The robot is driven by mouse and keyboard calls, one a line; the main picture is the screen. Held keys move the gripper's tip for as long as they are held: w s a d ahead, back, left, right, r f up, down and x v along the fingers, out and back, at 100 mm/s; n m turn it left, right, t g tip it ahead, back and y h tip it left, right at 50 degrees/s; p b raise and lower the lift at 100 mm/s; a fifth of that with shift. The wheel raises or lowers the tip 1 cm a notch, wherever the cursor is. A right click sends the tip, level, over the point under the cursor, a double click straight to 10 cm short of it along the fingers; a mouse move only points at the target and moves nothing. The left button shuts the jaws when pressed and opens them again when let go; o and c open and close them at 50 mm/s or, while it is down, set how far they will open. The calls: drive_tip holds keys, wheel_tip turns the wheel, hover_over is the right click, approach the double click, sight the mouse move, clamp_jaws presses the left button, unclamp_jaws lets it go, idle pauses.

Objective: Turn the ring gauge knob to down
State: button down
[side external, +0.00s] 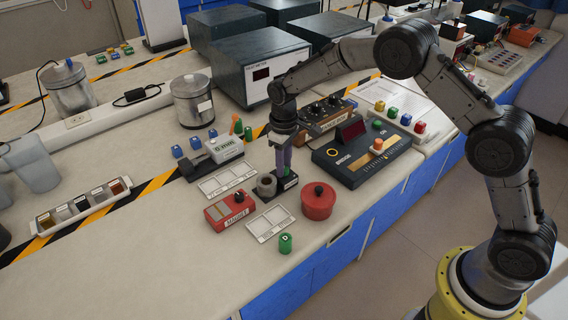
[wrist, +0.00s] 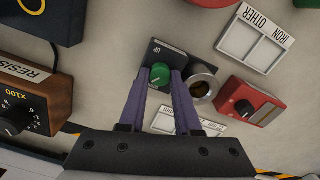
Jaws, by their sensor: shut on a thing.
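The ring gauge is a small dark block with a hollow metal ring (wrist: 203,80) beside a green knob (wrist: 159,73). My gripper (wrist: 161,78) points down at the block, its two purple fingers shut on the green knob, one on each side. A label on the block's plate (wrist: 158,50) appears to read UP; the knob's pointer is too small to read surely. In the side external view my gripper (side external: 283,170) stands over the block, and the metal ring (side external: 267,184) shows just left of the fingers.
A red magnet box (side external: 230,211) and a round red container (side external: 318,202) stand close in front. White label trays (side external: 270,223) lie nearby. The dark bridge instrument (side external: 350,165) is close on the right. A green D block (side external: 285,243) sits near the front edge.

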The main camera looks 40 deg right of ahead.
drive_tip(key=n, duration=0.3)
drive_tip(key=shift+r+n, duration=0.1)
drive_tip(key=shift+n, duration=2.2)
drive_tip(key=c, duration=0.6)
unclamp_jaws()
wheel_tip(320, 180, up, 14)
